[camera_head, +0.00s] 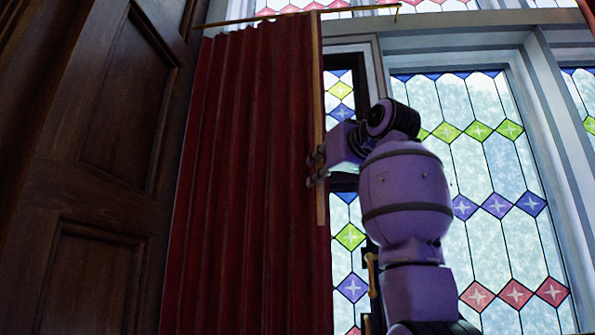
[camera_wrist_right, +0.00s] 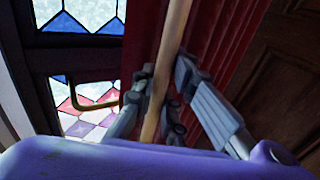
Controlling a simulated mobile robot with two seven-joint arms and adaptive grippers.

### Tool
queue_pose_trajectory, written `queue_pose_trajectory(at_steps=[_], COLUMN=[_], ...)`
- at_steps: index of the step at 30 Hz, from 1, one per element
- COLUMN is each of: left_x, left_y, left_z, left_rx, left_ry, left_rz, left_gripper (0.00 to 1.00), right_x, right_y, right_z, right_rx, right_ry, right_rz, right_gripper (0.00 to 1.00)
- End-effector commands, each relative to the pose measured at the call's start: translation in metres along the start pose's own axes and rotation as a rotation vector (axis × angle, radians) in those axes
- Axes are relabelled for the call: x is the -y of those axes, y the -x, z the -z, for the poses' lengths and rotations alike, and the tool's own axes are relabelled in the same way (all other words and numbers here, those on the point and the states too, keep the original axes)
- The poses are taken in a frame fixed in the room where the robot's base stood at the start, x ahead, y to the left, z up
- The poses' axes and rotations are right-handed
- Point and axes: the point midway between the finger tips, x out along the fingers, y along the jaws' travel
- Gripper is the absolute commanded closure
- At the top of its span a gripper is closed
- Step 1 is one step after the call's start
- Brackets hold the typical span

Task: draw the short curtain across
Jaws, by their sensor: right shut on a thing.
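The short red curtain (camera_head: 245,170) hangs in folds from a thin brass rod (camera_head: 300,14) and covers the left part of the window. A pale wooden strip (camera_head: 319,90) runs down its right edge. My right gripper (camera_head: 317,167) is shut on this strip, about midway down the part in view. In the right wrist view, the fingers (camera_wrist_right: 160,108) close on both sides of the wooden strip (camera_wrist_right: 172,50), with red curtain cloth (camera_wrist_right: 215,45) behind it. My left gripper is not in view.
A dark panelled wooden door or wall (camera_head: 110,120) stands close at the left. Leaded stained-glass windows (camera_head: 490,170) in pale frames fill the right side. A brass handle (camera_head: 371,275) is on the window beside my right arm. The rod extends a little right of the curtain.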

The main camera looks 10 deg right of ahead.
Motion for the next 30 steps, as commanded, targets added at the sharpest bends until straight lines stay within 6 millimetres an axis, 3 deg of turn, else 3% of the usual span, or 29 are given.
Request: queue_pose_trajectory(at_steps=[9,15,21,30], left_x=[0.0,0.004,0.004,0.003], left_y=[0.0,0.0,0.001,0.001], left_z=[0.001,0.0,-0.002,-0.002], left_rx=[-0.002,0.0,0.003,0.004], left_ry=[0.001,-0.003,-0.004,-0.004], left_rz=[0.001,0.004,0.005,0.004], left_gripper=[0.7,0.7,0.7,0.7], right_x=[-0.09,-0.134,-0.161,-0.174], right_y=[0.059,0.089,0.107,0.116], right_z=[-0.001,-0.001,-0.001,-0.001], right_rx=[0.001,0.002,0.001,0.001], right_ry=[-0.003,-0.003,-0.003,-0.002], right_rz=[-0.007,-0.005,-0.004,-0.002], right_gripper=[1.0,1.0,1.0,1.0])
